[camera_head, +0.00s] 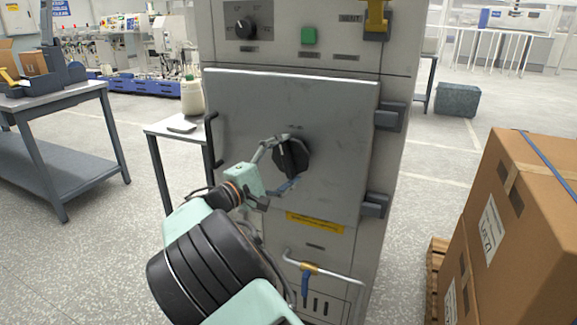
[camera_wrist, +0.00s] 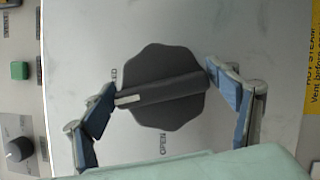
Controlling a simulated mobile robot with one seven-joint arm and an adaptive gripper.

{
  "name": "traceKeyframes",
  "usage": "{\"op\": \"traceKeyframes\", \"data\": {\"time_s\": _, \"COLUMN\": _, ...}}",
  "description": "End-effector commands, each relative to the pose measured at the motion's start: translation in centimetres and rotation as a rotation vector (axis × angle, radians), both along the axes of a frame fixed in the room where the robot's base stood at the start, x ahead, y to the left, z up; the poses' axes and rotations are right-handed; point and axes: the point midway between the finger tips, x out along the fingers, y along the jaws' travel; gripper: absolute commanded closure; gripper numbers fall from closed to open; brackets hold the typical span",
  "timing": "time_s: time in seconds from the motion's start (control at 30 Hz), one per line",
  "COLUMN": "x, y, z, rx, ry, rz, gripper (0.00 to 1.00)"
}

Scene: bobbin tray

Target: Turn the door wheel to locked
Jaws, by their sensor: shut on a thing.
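The door wheel (camera_head: 295,156) is a dark, lobed knob with a raised bar, on the grey cabinet door (camera_head: 335,110). In the wrist view the wheel (camera_wrist: 160,62) fills the middle. A pale mark is at the bar's left end, just below a partly hidden label ending in "KED" (camera_wrist: 114,76). The "OPEN" label (camera_wrist: 163,143) is below the wheel. My gripper (camera_head: 284,162) is at the wheel; in the wrist view my gripper (camera_wrist: 161,83) has its blue-padded fingers at the two ends of the bar, shut on it.
A black door handle (camera_head: 210,140) stands out at the door's left edge, near my arm. A pipe with a blue-handled valve (camera_head: 306,280) is below the door. Stacked cartons (camera_head: 530,220) stand at the right. A small table (camera_head: 170,128) stands left of the cabinet.

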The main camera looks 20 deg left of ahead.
Motion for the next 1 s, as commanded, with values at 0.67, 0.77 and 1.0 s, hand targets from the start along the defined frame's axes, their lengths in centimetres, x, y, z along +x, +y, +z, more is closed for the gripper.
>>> {"op": "traceKeyframes", "data": {"time_s": 0.67, "x": 0.01, "y": 0.02, "z": -0.16, "rx": 0.280, "ry": -0.022, "rz": 0.001, "gripper": 0.43}}
{"op": "traceKeyframes", "data": {"time_s": 0.77, "x": 0.00, "y": 0.03, "z": -0.14, "rx": 0.285, "ry": -0.022, "rz": 0.002, "gripper": 0.44}}
{"op": "traceKeyframes", "data": {"time_s": 1.0, "x": 0.00, "y": 0.07, "z": -0.12, "rx": 0.286, "ry": -0.023, "rz": 0.002, "gripper": 0.44}}
